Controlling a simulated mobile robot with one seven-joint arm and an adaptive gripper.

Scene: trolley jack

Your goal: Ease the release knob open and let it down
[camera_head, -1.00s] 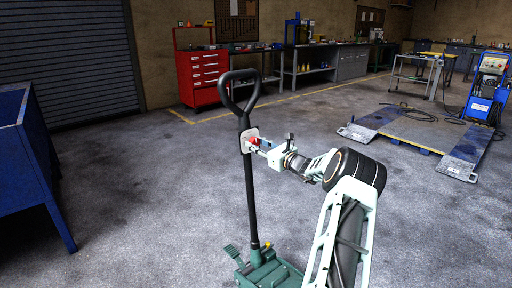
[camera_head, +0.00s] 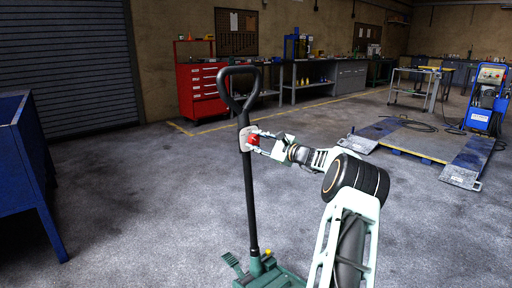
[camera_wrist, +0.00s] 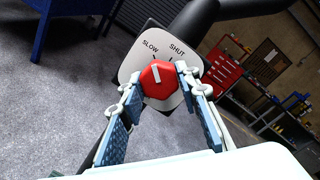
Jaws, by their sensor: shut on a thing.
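The red six-sided release knob (camera_wrist: 158,84) sits on a pale plate (camera_wrist: 133,66) marked SLOW and SHUT. Its white mark points up and slightly left, nearer SLOW than SHUT. My gripper (camera_wrist: 160,92) is shut on the knob, with a finger at its left and right sides. In the head view, the knob (camera_head: 254,139) is on the black handle (camera_head: 250,195), with my gripper (camera_head: 258,142) reaching it from the right. The handle rises, tilted slightly, from the green trolley jack (camera_head: 268,274), whose lower part is cut off by the picture edge.
A blue bench (camera_head: 22,165) stands at the left. A red tool cabinet (camera_head: 202,90) and workbenches line the back wall. A low lift platform (camera_head: 410,138) and a blue machine (camera_head: 487,97) are at the right. The floor around the jack is clear.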

